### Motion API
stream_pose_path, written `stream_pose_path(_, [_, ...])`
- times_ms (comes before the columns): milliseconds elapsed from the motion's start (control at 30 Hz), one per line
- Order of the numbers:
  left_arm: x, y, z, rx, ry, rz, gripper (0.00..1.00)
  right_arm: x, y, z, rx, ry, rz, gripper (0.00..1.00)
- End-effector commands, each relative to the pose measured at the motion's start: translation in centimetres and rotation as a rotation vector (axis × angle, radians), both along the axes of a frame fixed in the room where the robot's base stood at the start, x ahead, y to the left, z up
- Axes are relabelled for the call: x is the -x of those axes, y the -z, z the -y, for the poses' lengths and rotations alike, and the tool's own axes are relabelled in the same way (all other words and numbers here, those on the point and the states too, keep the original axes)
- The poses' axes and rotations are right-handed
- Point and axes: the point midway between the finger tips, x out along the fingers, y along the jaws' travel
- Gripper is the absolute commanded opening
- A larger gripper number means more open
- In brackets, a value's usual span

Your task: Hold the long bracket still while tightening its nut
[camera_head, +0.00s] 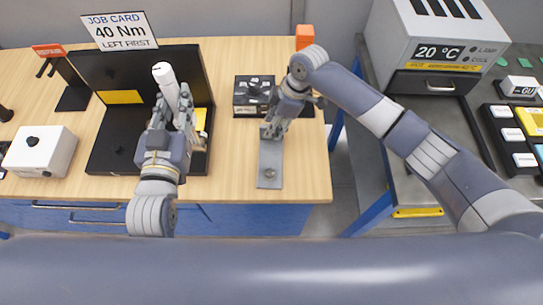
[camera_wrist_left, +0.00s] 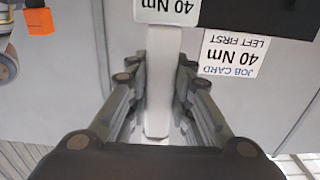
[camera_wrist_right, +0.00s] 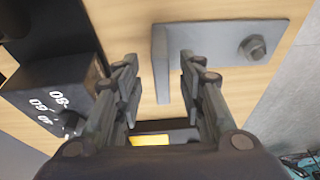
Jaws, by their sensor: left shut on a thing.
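The long bracket (camera_head: 270,160) is a grey metal plate lying near the table's front right corner, with its nut (camera_head: 268,174) at the near end. In the right wrist view the bracket (camera_wrist_right: 220,45) shows an upright flange at one end and the nut (camera_wrist_right: 252,47) at the other. My right gripper (camera_wrist_right: 158,75) is open, its fingers on either side of the flange with gaps visible. My left gripper (camera_head: 172,108) is shut on a white tool (camera_head: 166,82), held up over the black stand. In the left wrist view the tool (camera_wrist_left: 160,80) bears a 40 Nm label.
A black box with a dial (camera_head: 253,92) stands just behind the bracket. The black stand (camera_head: 110,150) and a white box (camera_head: 40,150) are to the left. A job card (camera_head: 120,30) reads 40 Nm, left first. A 20 °C oven (camera_head: 435,50) stands at right, across a gap.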

Motion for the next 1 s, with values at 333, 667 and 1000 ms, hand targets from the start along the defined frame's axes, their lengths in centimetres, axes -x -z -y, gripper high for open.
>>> stream_pose_path(333, [0.0, 1.6, 0.0, 0.001, 0.000, 0.011, 0.00, 0.0, 3.0, -1.0, -0.001, -0.001, 0.000, 0.37])
stream_pose_path(667, [0.0, 1.5, 0.0, 0.000, 0.000, 0.011, 0.00, 0.0, 3.0, -1.0, -0.001, -0.001, 0.000, 0.28])
stream_pose_path(1000, [0.0, 1.5, 0.0, 0.000, 0.000, 0.011, 0.00, 0.0, 3.0, -1.0, -0.001, 0.000, 0.001, 0.00])
